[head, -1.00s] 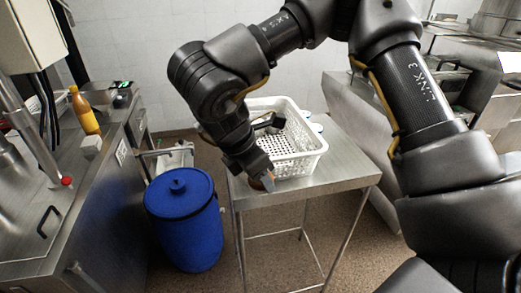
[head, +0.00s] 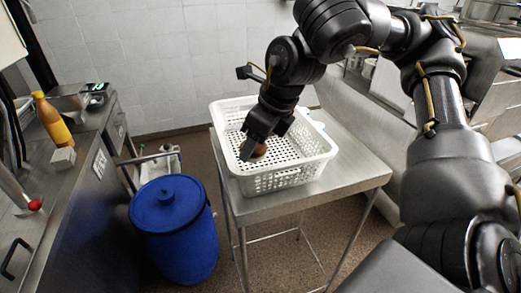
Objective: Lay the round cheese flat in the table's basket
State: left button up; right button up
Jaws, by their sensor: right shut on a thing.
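The white perforated basket (head: 233,174) stands on the steel table (head: 345,172). My right gripper (head: 252,152) reaches down into the basket from above, near its front left part. It is shut on the round cheese (head: 261,149), an orange-brown piece that shows only in part between and behind the dark fingers. I cannot tell whether the cheese touches the basket floor, nor how far it is tilted. My left gripper is not in view.
A blue lidded barrel (head: 172,225) stands on the floor left of the table. A steel counter at left holds a yellow-orange bottle (head: 52,122) and a small pale block (head: 62,159). The basket floor right of the gripper looks clear.

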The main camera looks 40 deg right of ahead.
jog(key=shift+d, duration=0.15)
jog(key=w+d+f+p, duration=0.2)
jog(key=w+d+f, duration=0.2)
jog(key=d, duration=0.3)
jog(key=b, duration=0.2)
send_near(267, 160)
jog(key=shift+w+a+f, duration=0.55)
jog(key=shift+w+a, duration=0.05)
jog(key=shift+a, duration=0.3)
jog(key=shift+w+d+f, duration=0.2)
jog(key=shift+d, duration=0.05)
jog(key=shift+d+f+b, duration=0.15)
jog(key=shift+f+b, duration=0.35)
jog(key=shift+f, duration=1.05)
jog(key=shift+w+d+f, duration=0.1)
jog(key=shift+f, duration=0.2)
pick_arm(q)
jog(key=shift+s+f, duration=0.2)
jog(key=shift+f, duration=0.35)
